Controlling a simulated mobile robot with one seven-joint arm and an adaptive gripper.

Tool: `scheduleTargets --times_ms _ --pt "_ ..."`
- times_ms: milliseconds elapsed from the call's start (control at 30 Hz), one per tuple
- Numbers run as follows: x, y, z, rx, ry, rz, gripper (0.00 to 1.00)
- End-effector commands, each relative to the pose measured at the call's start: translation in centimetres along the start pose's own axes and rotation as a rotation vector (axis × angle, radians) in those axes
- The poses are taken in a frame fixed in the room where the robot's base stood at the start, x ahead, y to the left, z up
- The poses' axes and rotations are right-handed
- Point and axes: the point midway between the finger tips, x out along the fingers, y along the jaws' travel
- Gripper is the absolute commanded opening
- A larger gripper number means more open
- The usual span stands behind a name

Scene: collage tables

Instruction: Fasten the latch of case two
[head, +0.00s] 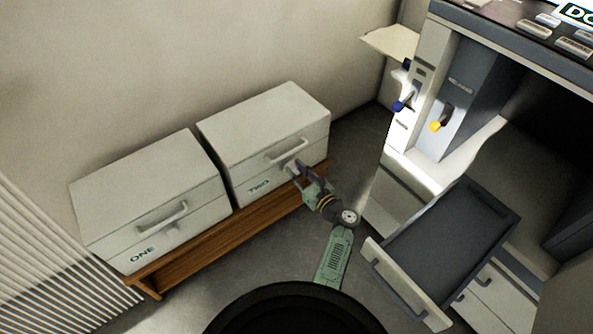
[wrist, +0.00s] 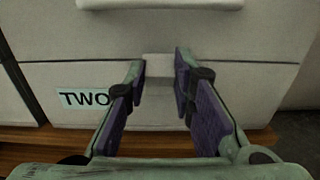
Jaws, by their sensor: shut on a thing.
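Case two (head: 262,125) is a pale grey box with a lid, a bar handle (head: 288,151) and a "TWO" label (wrist: 84,99). Its lid is down. Its latch (wrist: 158,66) is a small pale block at the seam between lid and body, in the middle of the front. My gripper (wrist: 160,75) is at the case front, with its purple-padded fingers on either side of the latch, shut on it. In the head view my gripper (head: 294,170) covers most of the latch. I cannot tell whether the latch is fastened.
Case one (head: 150,195) stands to the left on the same wooden bench (head: 215,246). At right, a cabinet has an open drawer (head: 450,240) jutting out close to my arm. Switches with blue and yellow handles sit above it. A ribbed radiator (head: 45,270) stands at left.

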Motion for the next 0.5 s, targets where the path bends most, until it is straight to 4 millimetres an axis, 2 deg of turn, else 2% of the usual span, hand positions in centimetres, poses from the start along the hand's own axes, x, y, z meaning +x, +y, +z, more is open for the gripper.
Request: scheduleTargets --times_ms 500 --pt "1.3 0.0 2.1 0.000 0.208 0.001 0.00"
